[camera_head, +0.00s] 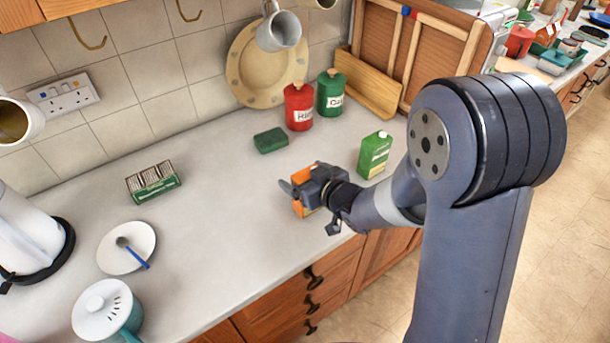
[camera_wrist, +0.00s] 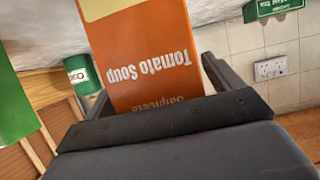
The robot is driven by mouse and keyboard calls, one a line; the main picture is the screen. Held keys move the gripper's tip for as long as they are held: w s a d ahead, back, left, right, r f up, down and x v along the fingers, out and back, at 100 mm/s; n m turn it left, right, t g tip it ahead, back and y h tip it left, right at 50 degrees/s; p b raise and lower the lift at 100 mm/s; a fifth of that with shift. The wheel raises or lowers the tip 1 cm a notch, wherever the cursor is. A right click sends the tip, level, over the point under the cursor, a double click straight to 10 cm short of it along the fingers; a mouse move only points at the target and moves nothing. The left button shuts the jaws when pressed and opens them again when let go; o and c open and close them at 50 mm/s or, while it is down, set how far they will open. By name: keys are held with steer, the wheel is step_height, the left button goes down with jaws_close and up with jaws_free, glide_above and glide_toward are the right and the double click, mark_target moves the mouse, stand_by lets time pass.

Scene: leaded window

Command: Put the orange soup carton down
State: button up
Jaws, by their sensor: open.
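The orange soup carton (camera_head: 304,206) is on the grey worktop (camera_head: 230,235) near its front edge, partly hidden behind my gripper (camera_head: 300,190) in the head view. In the wrist view the orange carton (camera_wrist: 150,75) stands between my two fingers, with the words "Tomato Soup" upside down. My gripper is open around the carton. Whether a finger touches it, I cannot tell.
A green carton (camera_head: 375,155) stands just right of my gripper. Worktop between is clear.

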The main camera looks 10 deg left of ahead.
steer(key=shift+s+d+r, duration=0.2)
steer(key=shift+d, duration=0.1)
steer(key=v, duration=1.1)
steer(key=shift+o, duration=0.4)
steer(key=shift+s+r, duration=0.1)
stand_by(1.2)
